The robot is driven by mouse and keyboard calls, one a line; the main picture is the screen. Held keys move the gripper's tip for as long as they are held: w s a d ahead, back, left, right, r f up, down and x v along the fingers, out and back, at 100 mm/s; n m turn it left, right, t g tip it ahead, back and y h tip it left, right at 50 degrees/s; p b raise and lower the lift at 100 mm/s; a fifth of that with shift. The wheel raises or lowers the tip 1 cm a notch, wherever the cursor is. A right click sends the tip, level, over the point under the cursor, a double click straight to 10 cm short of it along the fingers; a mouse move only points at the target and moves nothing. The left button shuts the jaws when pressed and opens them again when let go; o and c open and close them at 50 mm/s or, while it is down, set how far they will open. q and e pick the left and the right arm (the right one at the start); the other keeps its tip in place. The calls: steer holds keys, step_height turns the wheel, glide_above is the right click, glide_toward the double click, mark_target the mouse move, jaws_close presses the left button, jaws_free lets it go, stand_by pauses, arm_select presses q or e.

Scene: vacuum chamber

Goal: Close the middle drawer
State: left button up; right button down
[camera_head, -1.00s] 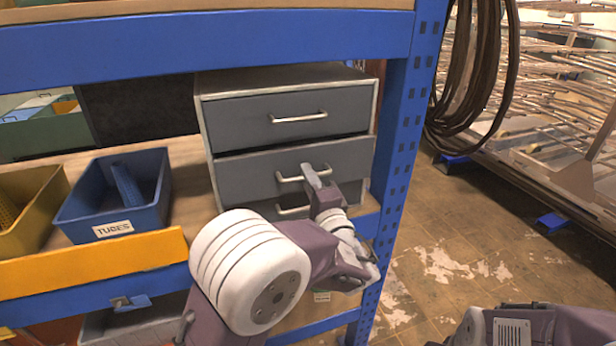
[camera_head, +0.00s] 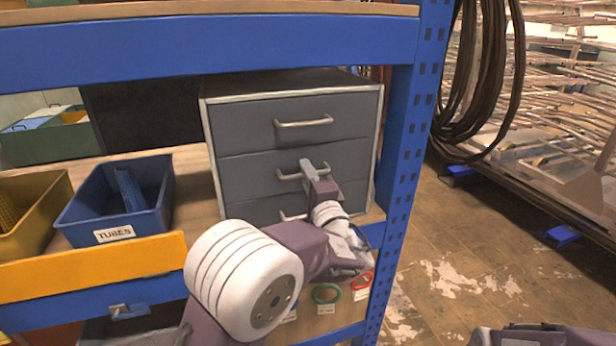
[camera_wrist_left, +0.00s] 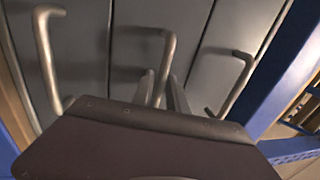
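The grey drawer unit (camera_head: 213,150) stands on the shelf with three drawers. Its middle drawer (camera_head: 245,180) now looks flush, or nearly so, with the top drawer (camera_head: 245,125) and the partly hidden bottom drawer (camera_head: 250,212). My left gripper (camera_head: 308,169) is at the middle drawer's handle (camera_head: 287,177), in front of its right part. In the left wrist view, the two fingers (camera_wrist_left: 162,90) are close together, and one end of the middle handle (camera_wrist_left: 167,52) lies between or just behind them. I cannot tell whether they grip it. My right gripper is out of view.
A blue TUBES bin (camera_head: 112,215) and a yellow bin (camera_head: 30,215) stand left of the unit. A blue rack post (camera_head: 408,150) rises close on its right. A blue beam (camera_head: 200,45) crosses above. Floor (camera_head: 470,270) to the right is clear.

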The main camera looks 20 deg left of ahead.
arm_select(q)
steer(key=shift+w, duration=0.1)
steer(key=shift+f, duration=0.15)
steer(key=b+v, duration=0.3)
steer(key=v, duration=0.6)
